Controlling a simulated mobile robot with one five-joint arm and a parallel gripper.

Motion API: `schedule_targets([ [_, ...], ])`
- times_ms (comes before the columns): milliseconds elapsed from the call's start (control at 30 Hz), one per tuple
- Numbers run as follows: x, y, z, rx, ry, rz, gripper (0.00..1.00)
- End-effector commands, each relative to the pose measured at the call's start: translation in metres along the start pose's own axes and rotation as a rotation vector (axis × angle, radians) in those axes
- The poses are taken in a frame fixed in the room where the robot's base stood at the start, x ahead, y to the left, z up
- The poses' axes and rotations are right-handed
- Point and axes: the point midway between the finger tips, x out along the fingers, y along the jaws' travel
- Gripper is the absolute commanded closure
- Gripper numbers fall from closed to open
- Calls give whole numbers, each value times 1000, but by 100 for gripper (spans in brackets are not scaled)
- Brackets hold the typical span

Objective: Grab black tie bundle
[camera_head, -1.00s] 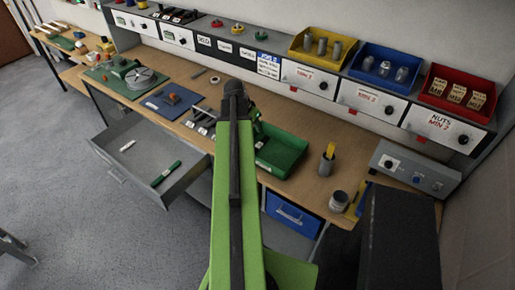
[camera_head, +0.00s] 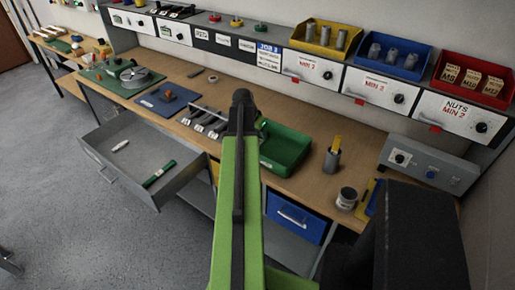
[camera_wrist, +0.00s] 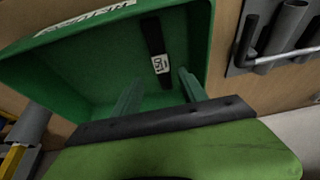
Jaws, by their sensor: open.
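The black tie bundle (camera_wrist: 154,38) is a narrow dark strip with a white printed label, lying inside the green tray (camera_wrist: 75,75) in the wrist view. My gripper (camera_wrist: 161,77) is open, with its two fingers reaching into the tray on either side of the bundle's near end. The fingers look apart from the bundle; their exact height above it I cannot tell. In the head view the green tray (camera_head: 303,163) stands on the bench, right of my arm. The bundle cannot be made out there, and my gripper is mostly hidden behind my arm.
A grey tool rack (camera_head: 204,122) lies left of the tray. A grey cup with a yellow item (camera_head: 331,160) stands to its right. An open drawer (camera_head: 113,175) juts out at left. Shelf bins line the back.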

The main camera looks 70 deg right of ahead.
Motion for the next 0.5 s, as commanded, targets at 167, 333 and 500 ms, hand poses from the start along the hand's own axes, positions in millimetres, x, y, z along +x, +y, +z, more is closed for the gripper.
schedule_targets([
  [167, 36, -8, 1, 0, 0, 0, 50],
  [333, 51, -7, 0, 0, 0, 0, 50],
  [500, 48, -7, -1, -1, 0, -1, 50],
])
